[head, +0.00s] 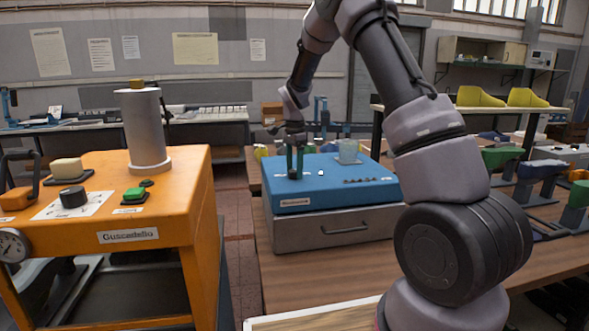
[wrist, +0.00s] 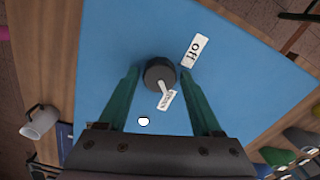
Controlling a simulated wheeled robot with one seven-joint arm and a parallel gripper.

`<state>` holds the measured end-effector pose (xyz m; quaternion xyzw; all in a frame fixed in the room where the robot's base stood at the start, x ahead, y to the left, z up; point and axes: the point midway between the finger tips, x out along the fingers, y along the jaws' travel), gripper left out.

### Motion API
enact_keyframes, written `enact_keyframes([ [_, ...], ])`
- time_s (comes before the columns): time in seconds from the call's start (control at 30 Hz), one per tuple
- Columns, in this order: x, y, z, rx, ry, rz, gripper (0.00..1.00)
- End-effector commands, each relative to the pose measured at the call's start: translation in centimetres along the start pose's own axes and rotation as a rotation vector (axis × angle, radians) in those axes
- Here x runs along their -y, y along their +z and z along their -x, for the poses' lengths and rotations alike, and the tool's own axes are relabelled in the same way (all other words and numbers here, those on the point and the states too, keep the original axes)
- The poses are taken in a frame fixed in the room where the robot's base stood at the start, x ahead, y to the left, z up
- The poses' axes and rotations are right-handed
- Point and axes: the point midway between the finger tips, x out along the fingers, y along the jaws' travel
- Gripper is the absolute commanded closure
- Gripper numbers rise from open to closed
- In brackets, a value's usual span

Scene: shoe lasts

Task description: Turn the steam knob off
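The steam knob (wrist: 158,72) is a round black knob on the blue top (wrist: 105,45) of a box. Its white pointer points toward a small white label (wrist: 166,100), whose text I cannot read surely. A white "off" label (wrist: 195,50) lies at the knob's upper right in the wrist view. My gripper (wrist: 160,74) is open, its green fingers on either side of the knob with gaps visible. In the head view my gripper (head: 295,174) points down over the blue box (head: 335,190), and its fingers hide the knob.
Several coloured shoe lasts (head: 503,156) stand at the right.

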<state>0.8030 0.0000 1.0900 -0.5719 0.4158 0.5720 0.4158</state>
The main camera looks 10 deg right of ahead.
Motion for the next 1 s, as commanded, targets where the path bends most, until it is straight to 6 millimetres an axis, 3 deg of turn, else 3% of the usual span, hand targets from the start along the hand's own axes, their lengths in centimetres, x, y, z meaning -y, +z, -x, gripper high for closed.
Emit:
enact_keyframes([
  [0.03, 0.00, 0.00, 0.01, 0.000, 0.000, 0.000, 0.58],
  [0.13, 0.00, 0.01, 0.02, 0.000, 0.000, 0.000, 0.96],
  [0.17, 0.00, 0.01, 0.02, 0.000, 0.000, 0.000, 1.00],
  [0.57, 0.01, -0.01, 0.04, 0.000, 0.000, 0.077, 1.00],
  [1.0, 0.04, 0.02, 0.05, 0.000, -0.001, 0.442, 1.00],
])
